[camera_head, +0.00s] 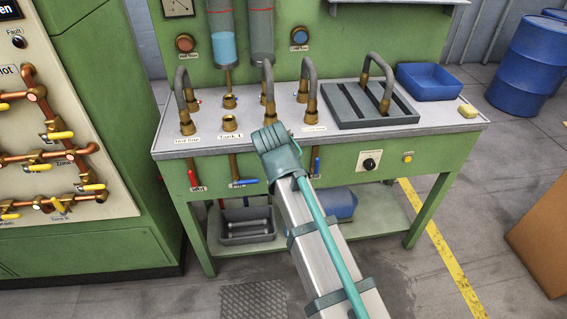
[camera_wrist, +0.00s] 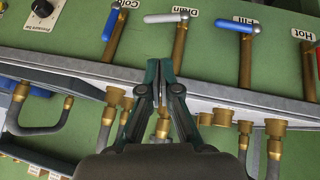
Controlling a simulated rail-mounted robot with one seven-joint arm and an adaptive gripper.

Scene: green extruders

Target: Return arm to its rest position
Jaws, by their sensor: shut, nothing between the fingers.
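My gripper (camera_wrist: 160,66) shows in the wrist view, with its dark green fingers shut and nothing between them. The fingers lie over the edge of the bench in that picture, below the white-handled valve (camera_wrist: 167,18) labelled Drain and the blue-handled valve (camera_wrist: 233,27) labelled Fill. I cannot tell whether they touch anything. In the head view, my grey and teal arm (camera_head: 325,245) reaches up from the bottom to the front of the green bench. My gripper is not visible in that view.
The bench top (camera_head: 440,115) carries bent pipes, a slotted grey tray (camera_head: 345,104), a blue basin (camera_head: 430,80) and a yellow sponge (camera_head: 467,111). A green cabinet (camera_head: 150,215) with copper pipes stands left, a brown box (camera_head: 540,235) right. Floor is clear between bench and box.

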